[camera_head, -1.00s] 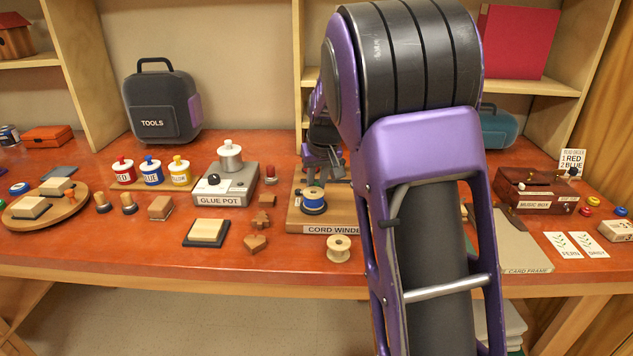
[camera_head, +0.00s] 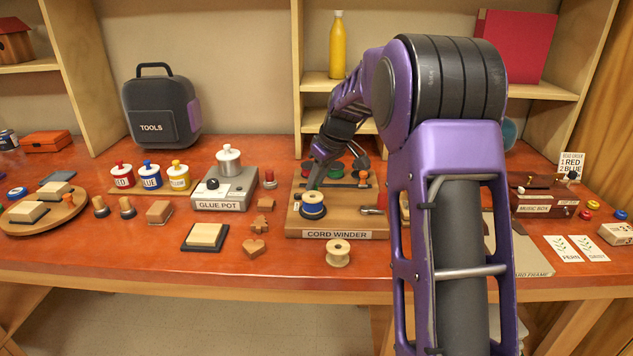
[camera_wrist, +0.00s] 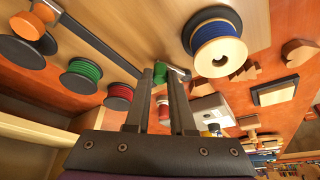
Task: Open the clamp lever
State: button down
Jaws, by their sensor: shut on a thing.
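The cord winder (camera_head: 340,220) is a wooden board on the bench with a blue spool (camera_head: 313,205) near its front left. My gripper (camera_head: 312,186) reaches down just behind this spool. In the wrist view my gripper (camera_wrist: 162,76) is shut on a small green-ended piece, which looks like the clamp lever (camera_wrist: 160,71). A short metal bar lies beside it, close to the blue spool (camera_wrist: 217,45). The fingers hide part of the lever, and I cannot tell its exact angle. In the head view the lever is hidden.
A green spool (camera_head: 336,169), a red spool (camera_head: 308,169) and an orange knob (camera_head: 363,178) on a dark bar stand behind. A red-tipped metal piece (camera_head: 373,209) is at the right. The glue pot (camera_head: 225,190) stands left; a loose wooden spool (camera_head: 338,252) lies in front.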

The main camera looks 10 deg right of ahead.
jog(key=shift+w+n, duration=0.25)
jog(key=shift+n, duration=0.25)
jog(key=c, duration=0.8)
grip_release()
jog(key=shift+o, duration=0.2)
jog(key=p+v, duration=0.2)
jog(key=v, duration=1.5)
jog(key=shift+d+r, duration=0.15)
jog(key=shift+r, duration=0.1)
jog(key=shift+w+p, duration=0.15)
jog(key=shift+p, duration=0.15)
